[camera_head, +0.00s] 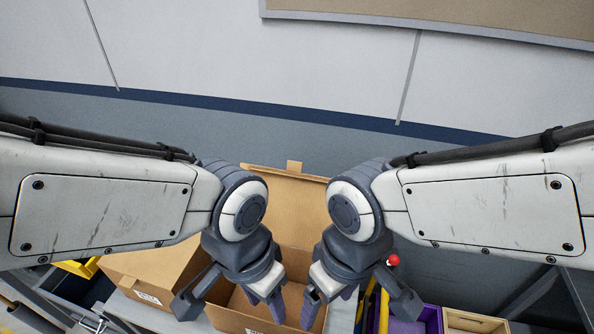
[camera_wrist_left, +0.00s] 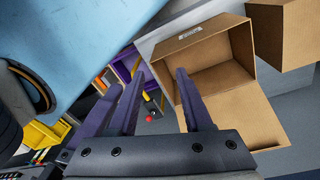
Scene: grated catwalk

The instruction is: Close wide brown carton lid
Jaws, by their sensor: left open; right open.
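The brown carton (camera_head: 236,318) stands open in front of me, between and under my grippers. Its lid (camera_head: 290,192) stands up at the back, with a small tab on its top edge. In the left wrist view the open carton (camera_wrist_left: 215,66) shows its empty inside and a white label, with the lid (camera_wrist_left: 246,122) folded out. My left gripper (camera_head: 228,302) is open over the carton's left part; its fingers (camera_wrist_left: 160,78) hold nothing in the wrist view. My right gripper (camera_head: 360,302) is open at the carton's right side. My arms hide parts of the lid and side walls.
Another brown carton (camera_head: 150,268) with a white label stands close at the left. A purple bin (camera_head: 432,318) and a wooden tray (camera_head: 475,322) are at the right, near a red ball-shaped knob (camera_head: 393,260). A yellow bin (camera_head: 78,266) is at the far left. A wall rises behind.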

